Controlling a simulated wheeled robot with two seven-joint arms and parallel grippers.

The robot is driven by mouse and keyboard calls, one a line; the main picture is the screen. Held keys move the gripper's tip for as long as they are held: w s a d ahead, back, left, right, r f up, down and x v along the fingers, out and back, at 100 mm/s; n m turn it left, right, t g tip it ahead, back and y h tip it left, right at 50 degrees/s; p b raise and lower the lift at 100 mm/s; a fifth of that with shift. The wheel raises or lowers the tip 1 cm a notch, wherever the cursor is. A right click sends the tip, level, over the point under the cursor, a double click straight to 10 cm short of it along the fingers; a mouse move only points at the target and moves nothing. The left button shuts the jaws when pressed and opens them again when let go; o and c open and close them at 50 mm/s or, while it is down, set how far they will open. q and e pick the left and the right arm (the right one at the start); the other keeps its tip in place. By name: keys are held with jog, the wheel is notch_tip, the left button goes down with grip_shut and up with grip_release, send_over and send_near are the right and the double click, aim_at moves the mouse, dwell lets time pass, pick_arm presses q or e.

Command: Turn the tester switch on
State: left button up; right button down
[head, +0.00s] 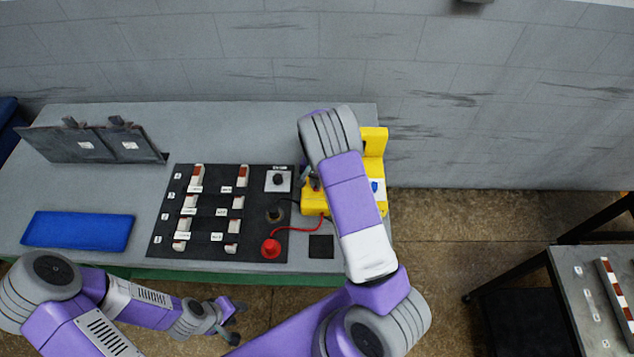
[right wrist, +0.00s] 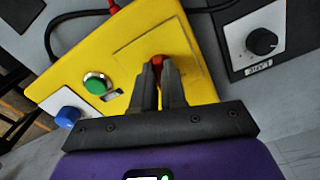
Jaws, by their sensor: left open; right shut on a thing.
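The yellow tester (head: 374,143) stands at the right end of the table, partly hidden behind my right arm in the head view. In the right wrist view, the tester (right wrist: 75,75) has a green button (right wrist: 95,84), a blue knob (right wrist: 68,117) and a small red switch (right wrist: 157,60). My right gripper (right wrist: 159,72) is shut on the red switch, and its fingers hide most of it. The switch's position cannot be told. My left gripper (head: 237,322) is open and empty in front of the table's near edge.
A red cable (head: 300,229) runs to the tester. A blue pad (head: 78,231) and a dark hinged panel (head: 90,145) are further left.

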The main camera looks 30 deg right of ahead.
jog(key=shift+m, duration=1)
jog(key=c, duration=1.2)
grip_release()
jog(key=shift+r, duration=0.1)
notch_tip(320, 180, up, 7)
jog(key=shift+r, duration=0.2)
